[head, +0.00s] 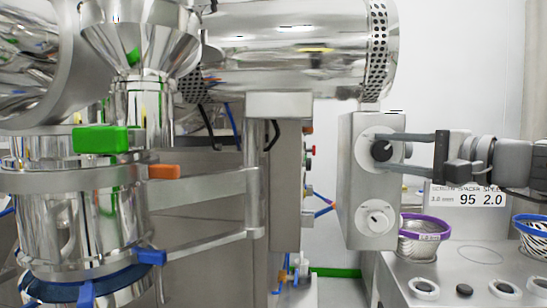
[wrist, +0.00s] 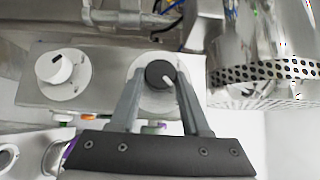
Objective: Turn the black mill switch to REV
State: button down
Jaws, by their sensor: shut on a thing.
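The black mill switch (head: 381,150) is a round black knob on a pale round plate, high on the front of a grey metal box (head: 360,205). In the wrist view my gripper (wrist: 160,82) is shut on the black switch. Any REV lettering is too small to read or hidden.
A white knob (head: 376,218) sits lower on the same box. A large perforated steel cylinder (head: 310,50) is just above. A counter at lower right holds a purple-rimmed sieve (head: 425,230) and a sign (head: 467,197). A steel vessel (head: 75,215) stands at left.

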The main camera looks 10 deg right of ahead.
dwell(0.4)
jog(key=shift+c, duration=1.8)
grip_release()
jog(key=p+v, duration=0.3)
jog(key=v, duration=1.4)
jog(key=shift+s, duration=0.2)
jog(key=shift+f, duration=0.1)
